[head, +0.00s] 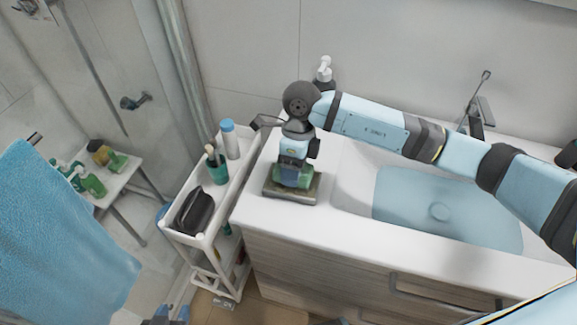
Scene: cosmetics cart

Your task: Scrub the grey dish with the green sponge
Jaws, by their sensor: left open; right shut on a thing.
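The grey dish (312,192) lies on the left end of the white counter. The green sponge (285,181) is on the dish, under my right gripper (293,173). My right gripper points down over the dish and is shut on the sponge; its fingers cover part of the sponge. Whether the sponge presses on the dish is hard to tell from this angle. My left gripper (168,316) shows only in part at the bottom edge, open and away from the dish.
The sink basin (440,212) is right of the dish, with a tap (478,115) behind. A soap dispenser (324,72) stands behind my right wrist. A white cart (212,215) with bottles and a dark pouch (196,211) stands left of the counter. A blue towel (60,240) hangs at far left.

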